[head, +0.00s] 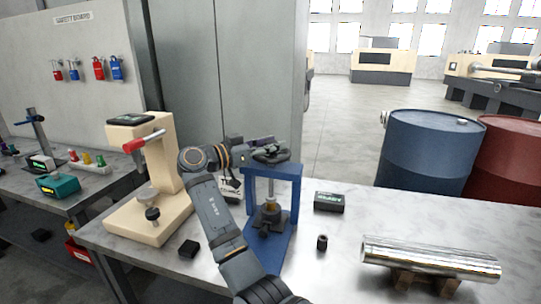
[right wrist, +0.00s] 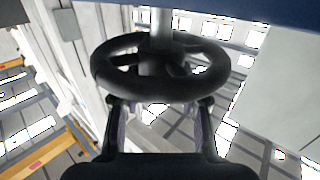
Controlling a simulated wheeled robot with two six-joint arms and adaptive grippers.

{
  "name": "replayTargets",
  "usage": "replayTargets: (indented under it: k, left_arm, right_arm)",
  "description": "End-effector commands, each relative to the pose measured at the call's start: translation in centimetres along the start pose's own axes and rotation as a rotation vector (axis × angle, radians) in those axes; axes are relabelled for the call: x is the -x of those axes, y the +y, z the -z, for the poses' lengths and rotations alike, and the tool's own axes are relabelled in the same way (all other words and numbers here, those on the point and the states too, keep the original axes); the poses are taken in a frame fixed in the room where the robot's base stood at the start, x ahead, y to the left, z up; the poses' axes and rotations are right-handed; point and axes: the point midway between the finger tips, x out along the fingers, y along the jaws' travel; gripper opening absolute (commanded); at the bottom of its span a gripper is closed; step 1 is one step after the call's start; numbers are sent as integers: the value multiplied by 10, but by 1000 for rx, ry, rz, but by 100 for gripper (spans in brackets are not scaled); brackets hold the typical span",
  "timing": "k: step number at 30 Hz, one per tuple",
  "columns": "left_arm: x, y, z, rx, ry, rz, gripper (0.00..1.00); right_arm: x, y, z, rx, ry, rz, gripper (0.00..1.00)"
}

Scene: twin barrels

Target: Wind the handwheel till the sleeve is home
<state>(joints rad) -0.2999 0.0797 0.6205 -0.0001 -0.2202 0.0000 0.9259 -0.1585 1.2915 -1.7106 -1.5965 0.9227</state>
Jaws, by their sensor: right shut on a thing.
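A blue press frame (head: 296,200) stands on the metal bench, with a dark handwheel (head: 272,154) on top. My right gripper (head: 258,147) reaches it from the left and is shut on the wheel's rim. In the right wrist view the black handwheel (right wrist: 160,92) fills the upper middle, with the fingertips of my right gripper (right wrist: 160,108) at its near rim. Below the press's top bar, a spindle runs down to a brass-coloured piece (head: 269,206) above a dark holder. I cannot tell how deep the sleeve sits. My left gripper is not in view.
A cream bench press (head: 165,180) with a red handle stands left of my arm. A black box (head: 329,202), a small dark cylinder (head: 322,242) and a shiny metal bar (head: 430,261) on blocks lie to the right. Blue (head: 430,150) and red (head: 510,160) barrels stand behind the bench.

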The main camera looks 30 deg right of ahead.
Motion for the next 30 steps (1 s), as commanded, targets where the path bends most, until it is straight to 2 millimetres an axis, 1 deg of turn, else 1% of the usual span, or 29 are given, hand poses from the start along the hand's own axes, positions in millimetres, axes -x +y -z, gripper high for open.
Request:
replayTargets:
  k: [1, 6, 13, 21, 30]
  left_arm:
    - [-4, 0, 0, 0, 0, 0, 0]
    - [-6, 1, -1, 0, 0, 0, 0]
    - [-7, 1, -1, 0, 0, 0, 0]
    - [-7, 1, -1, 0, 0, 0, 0]
    - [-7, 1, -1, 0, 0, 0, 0]
  right_arm:
    - [-1, -1, 0, 1, 2, -39, 6]
    - [-1, 0, 1, 1, 2, -160, 6]
    - [-1, 0, 1, 2, 1, -265, 6]
    - [-1, 0, 0, 1, 0, -317, 6]
    - [-1, 0, 0, 1, -1, -324, 6]
